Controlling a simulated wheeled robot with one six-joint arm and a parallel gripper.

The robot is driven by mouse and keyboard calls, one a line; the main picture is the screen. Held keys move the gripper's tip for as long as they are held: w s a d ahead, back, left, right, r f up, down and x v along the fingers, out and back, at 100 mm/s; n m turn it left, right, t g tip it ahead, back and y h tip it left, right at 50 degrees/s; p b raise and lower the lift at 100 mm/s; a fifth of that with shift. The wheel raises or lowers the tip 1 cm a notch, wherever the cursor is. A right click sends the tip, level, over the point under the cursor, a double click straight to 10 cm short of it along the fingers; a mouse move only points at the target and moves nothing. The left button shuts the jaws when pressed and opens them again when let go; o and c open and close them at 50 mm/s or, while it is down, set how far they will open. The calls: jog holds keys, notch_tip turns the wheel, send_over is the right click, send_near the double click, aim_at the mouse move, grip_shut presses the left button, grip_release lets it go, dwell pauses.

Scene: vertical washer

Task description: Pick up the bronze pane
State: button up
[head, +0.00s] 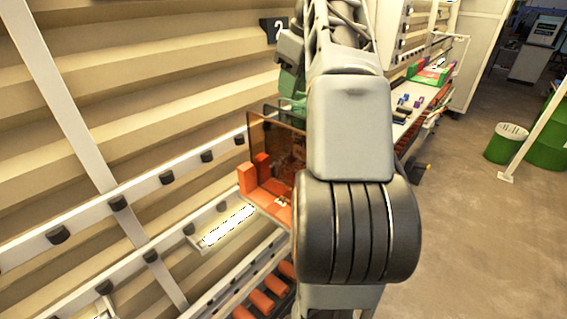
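A bronze pane (271,138), brown and see-through, stands upright in an orange holder (247,180) left of centre. My arm covers the right part of the pane and holder. My large arm joints fill the middle of the picture. I cannot make out my gripper's fingers, so I cannot tell where they are relative to the pane or whether they hold anything.
A green holder (293,104) with a darker pane stands just behind the orange one. A white rail with black knobs (166,177) runs along the left. A worktable (401,112) with small parts stands behind my arm. A green bin (506,143) stands right; the floor before it is clear.

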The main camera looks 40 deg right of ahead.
aim_at(283, 124)
jog(key=shift+b+x, duration=0.35)
jog(key=shift+x, duration=6.15)
jog(key=shift+a, duration=0.1)
grip_shut()
jog(key=shift+r, duration=0.1)
